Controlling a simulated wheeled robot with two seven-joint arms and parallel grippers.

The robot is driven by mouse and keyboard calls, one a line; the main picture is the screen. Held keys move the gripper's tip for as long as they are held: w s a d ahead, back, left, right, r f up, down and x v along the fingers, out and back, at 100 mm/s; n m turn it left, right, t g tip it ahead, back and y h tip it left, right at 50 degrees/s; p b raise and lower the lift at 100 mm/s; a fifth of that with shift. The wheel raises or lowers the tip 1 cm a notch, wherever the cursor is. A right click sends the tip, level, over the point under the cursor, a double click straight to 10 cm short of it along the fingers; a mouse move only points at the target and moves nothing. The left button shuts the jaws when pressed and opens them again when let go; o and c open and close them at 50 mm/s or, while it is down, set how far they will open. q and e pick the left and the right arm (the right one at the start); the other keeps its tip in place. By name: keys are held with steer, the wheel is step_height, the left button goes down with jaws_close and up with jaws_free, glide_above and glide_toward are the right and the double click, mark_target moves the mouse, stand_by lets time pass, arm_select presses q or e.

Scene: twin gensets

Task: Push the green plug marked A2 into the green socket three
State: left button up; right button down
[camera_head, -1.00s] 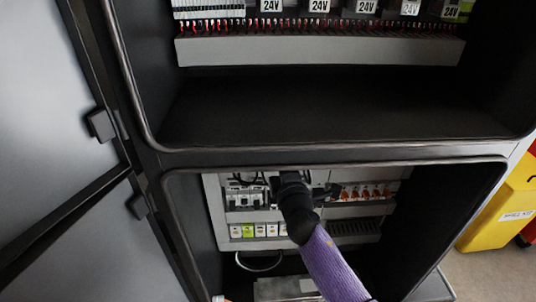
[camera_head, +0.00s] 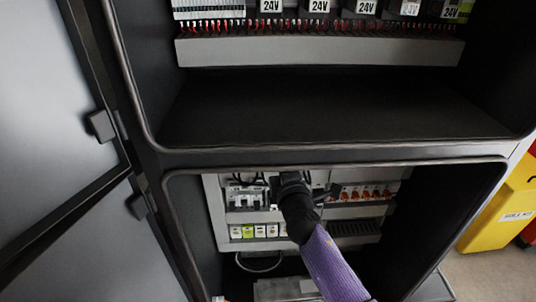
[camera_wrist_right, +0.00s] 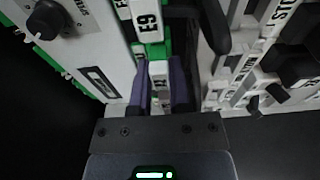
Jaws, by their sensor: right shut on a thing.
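My right gripper (camera_wrist_right: 161,95) is shut on a small pale plug with green on it (camera_wrist_right: 158,70), which shows between the two dark purple fingers. Its marking is too small to read. Just beyond the plug is a white block marked E9 (camera_wrist_right: 148,20) with green parts beside it. I cannot tell whether the plug touches a socket or how deep it sits. In the head view my right gripper (camera_head: 291,186) is inside the lower cabinet, seen from behind, and my arm hides the plug and what is in front of it.
The lower cabinet has a row of green and white modules (camera_head: 253,231), breakers (camera_head: 246,197) and orange-marked parts (camera_head: 362,192). A black knob (camera_wrist_right: 47,19) is close on the left in the wrist view. Open doors (camera_head: 60,130) stand at left, a yellow bin (camera_head: 497,215) at right.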

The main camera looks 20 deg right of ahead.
steer(key=shift+w, duration=0.1)
steer(key=c, duration=0.5)
jaws_free()
steer(key=s+a, duration=0.1)
steer(key=s, duration=0.9)
steer(key=s+a+f+m+g+y+b, duration=0.1)
steer(key=s+f+m+g+b, duration=0.15)
steer(key=f, duration=0.85)
steer(key=s+f+m+g+b, duration=0.1)
steer(key=s+f+g+b, duration=0.2)
steer(key=f, duration=0.8)
steer(key=s+a+f+m+g+y+b, duration=0.1)
steer(key=s+f+m+g, duration=0.2)
steer(key=f, duration=0.7)
steer(key=s+f+m+g+b, duration=0.3)
steer(key=s+f, duration=0.7)
steer(key=s, duration=0.5)
steer(key=s+f+m+g+b, duration=0.4)
steer(key=s+f, duration=0.7)
steer(key=s, duration=0.4)
steer(key=shift+d+f+g, duration=0.2)
steer(key=shift+d+g, duration=0.15)
steer(key=shift+g, duration=0.5)
